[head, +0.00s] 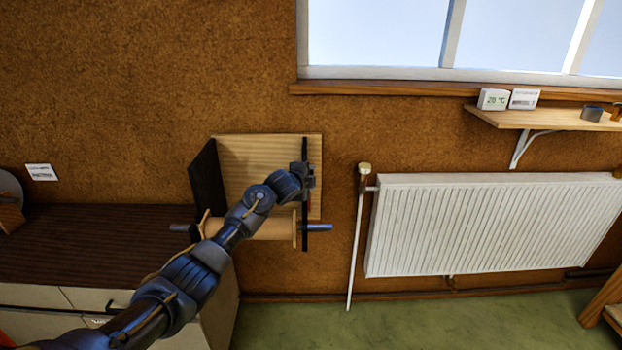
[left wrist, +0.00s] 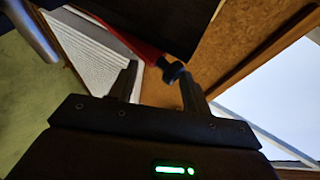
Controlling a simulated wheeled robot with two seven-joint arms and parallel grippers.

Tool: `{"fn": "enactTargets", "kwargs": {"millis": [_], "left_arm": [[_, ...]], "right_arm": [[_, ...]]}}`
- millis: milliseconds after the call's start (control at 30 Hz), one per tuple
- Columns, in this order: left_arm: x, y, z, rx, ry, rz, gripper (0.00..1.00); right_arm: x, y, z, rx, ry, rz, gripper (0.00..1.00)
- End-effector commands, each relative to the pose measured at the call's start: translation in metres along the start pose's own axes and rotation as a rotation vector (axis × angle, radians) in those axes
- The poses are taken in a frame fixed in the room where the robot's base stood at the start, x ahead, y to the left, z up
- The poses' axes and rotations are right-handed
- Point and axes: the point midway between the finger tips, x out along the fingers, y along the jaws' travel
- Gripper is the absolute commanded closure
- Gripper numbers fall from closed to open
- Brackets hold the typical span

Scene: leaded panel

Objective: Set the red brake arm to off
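The red brake arm (left wrist: 138,42) shows in the left wrist view as a red bar running from the upper left to a dark knob (left wrist: 172,71). In the head view most of it is hidden behind my left gripper (head: 302,178); only a sliver of red shows. My left gripper (left wrist: 158,76) is open, its two fingers apart. The knob lies near the tip of the right-hand finger in the wrist view; I cannot tell whether they touch. My right gripper is in neither view.
A wooden wall panel (head: 262,160) has dark side plates and a horizontal roller (head: 265,228) on a bar. A dark-topped cabinet (head: 80,240) stands left. A white radiator (head: 490,222) with a pipe (head: 356,245) is right, below a wooden shelf (head: 540,119) and window.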

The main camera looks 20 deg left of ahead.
Motion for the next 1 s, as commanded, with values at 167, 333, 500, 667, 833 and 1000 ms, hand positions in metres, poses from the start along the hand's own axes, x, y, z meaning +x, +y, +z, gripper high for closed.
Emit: {"fn": "enactTargets", "kwargs": {"millis": [167, 333, 500, 667, 833, 1000], "left_arm": [[0.000, 0.004, 0.001, 0.001, -0.002, 0.007, 0.54], [-0.007, 0.003, 0.003, 0.001, -0.003, 0.005, 0.54], [-0.028, 0.003, 0.003, 0.003, -0.003, 0.002, 0.54], [-0.055, 0.003, 0.002, 0.004, -0.002, 0.001, 0.54], [-0.083, 0.002, 0.001, 0.003, -0.001, 0.000, 0.54], [-0.101, 0.001, 0.000, 0.001, 0.001, 0.002, 0.54]], "right_arm": [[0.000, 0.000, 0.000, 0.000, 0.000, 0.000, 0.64], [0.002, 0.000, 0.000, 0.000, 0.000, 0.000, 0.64], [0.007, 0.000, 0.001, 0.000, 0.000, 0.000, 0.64], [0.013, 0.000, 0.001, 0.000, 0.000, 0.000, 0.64], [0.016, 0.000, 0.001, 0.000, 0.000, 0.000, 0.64], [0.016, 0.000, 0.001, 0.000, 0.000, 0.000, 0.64]]}}
